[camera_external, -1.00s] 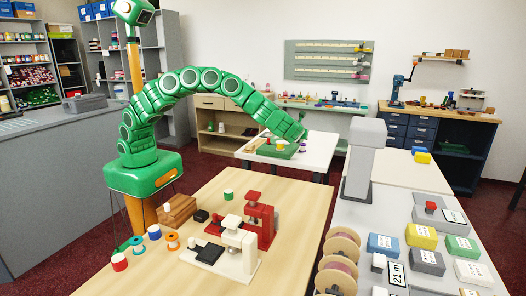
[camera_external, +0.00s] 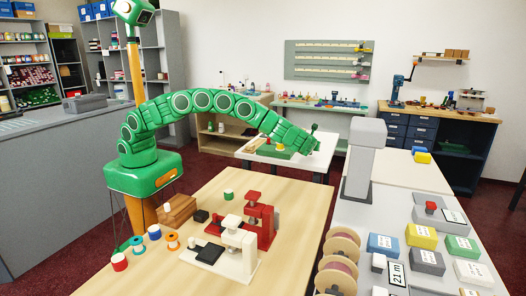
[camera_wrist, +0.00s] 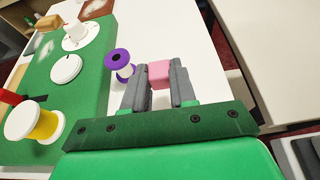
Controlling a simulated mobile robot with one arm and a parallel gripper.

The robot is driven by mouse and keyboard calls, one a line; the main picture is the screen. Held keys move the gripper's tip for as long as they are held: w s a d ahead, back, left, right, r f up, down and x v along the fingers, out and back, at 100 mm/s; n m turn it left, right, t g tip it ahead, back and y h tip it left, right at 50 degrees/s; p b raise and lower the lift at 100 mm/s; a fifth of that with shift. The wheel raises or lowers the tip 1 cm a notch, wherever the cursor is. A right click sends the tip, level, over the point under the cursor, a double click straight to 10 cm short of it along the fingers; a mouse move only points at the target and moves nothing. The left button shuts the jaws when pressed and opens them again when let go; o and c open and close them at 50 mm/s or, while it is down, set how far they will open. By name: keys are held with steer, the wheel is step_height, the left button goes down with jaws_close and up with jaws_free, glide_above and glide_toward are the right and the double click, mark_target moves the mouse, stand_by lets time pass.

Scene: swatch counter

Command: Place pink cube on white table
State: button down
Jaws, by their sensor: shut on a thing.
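The pink cube (camera_wrist: 159,73) sits between the grey fingers of my gripper (camera_wrist: 159,82) in the wrist view. My gripper is shut on it. The white table (camera_wrist: 205,55) lies beneath; whether the cube touches it, I cannot tell. In the external view my gripper (camera_external: 315,137) is over the right part of the white table (camera_external: 312,168). The cube cannot be made out there.
A purple-rimmed spool (camera_wrist: 117,60) stands just left of my gripper. A green mat (camera_wrist: 88,82) further left carries a yellow spool (camera_wrist: 34,123) and white round pieces (camera_wrist: 66,69). The table's bare surface extends beyond the fingers, to its right edge.

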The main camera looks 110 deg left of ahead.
mark_target(312, 158)
steer(key=shift+w+a+f, duration=0.1)
steer(key=shift+w+f, duration=0.05)
steer(key=shift+f, duration=1.7)
steer(key=shift+f, duration=0.15)
steer(key=c, duration=0.9)
jaws_free()
steer(key=shift+r, duration=0.2)
steer(key=v, duration=1.2)
